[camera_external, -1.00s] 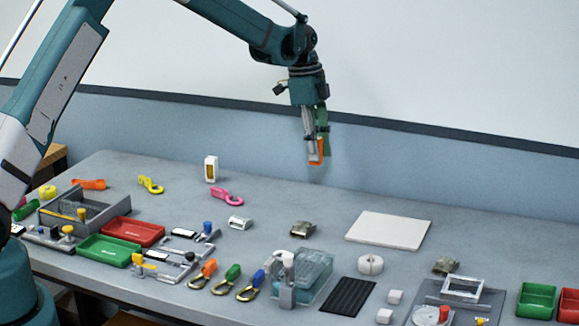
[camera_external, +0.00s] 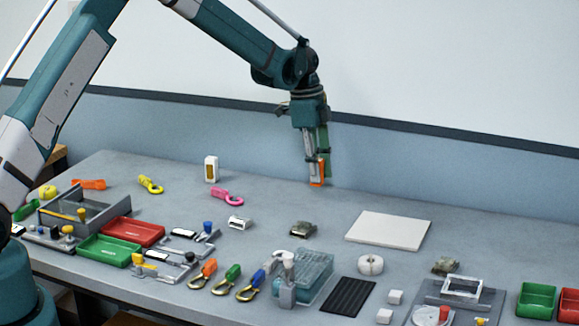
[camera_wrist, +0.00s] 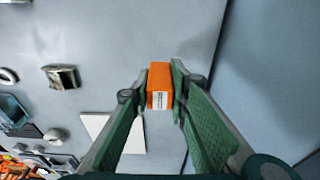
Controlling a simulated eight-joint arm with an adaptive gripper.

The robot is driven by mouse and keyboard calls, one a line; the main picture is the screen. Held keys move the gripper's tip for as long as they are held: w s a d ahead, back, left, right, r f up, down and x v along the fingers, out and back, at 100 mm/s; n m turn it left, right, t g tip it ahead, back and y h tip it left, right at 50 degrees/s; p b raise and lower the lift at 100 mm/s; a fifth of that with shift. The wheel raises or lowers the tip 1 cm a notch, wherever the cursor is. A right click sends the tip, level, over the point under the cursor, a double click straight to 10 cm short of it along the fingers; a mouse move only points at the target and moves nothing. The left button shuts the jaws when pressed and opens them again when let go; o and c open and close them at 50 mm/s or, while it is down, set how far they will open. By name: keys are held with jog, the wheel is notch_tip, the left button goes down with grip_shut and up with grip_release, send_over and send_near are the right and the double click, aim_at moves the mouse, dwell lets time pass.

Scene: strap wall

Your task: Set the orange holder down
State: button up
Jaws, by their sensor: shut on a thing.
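The orange holder (camera_external: 317,181) is a small orange block with a pale label, which faces the camera in the wrist view (camera_wrist: 159,85). My gripper (camera_external: 318,174) is shut on it, with one green finger on each side in the wrist view (camera_wrist: 158,90). In the external view the holder is low over the back of the grey table (camera_external: 270,190), right of the white upright box. I cannot tell for sure whether its underside touches the table. My fingers hide part of it.
The table around the holder is clear. A white flat board (camera_external: 388,230) lies to the right, and a dark metal buckle (camera_external: 303,229) lies in front. The wall is close behind.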

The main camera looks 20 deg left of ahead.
aim_at(317, 184)
jog(key=shift+f, duration=0.2)
jog(key=shift+f, duration=1.8)
jog(key=shift+f, duration=0.15)
jog(key=o, duration=0.9)
jog(key=shift+o, duration=0.2)
jog(key=shift+r, duration=0.2)
notch_tip(317, 184, up, 12)
jog(key=a, duration=0.1)
jog(key=shift+a, duration=0.4)
jog(key=shift+f, duration=0.1)
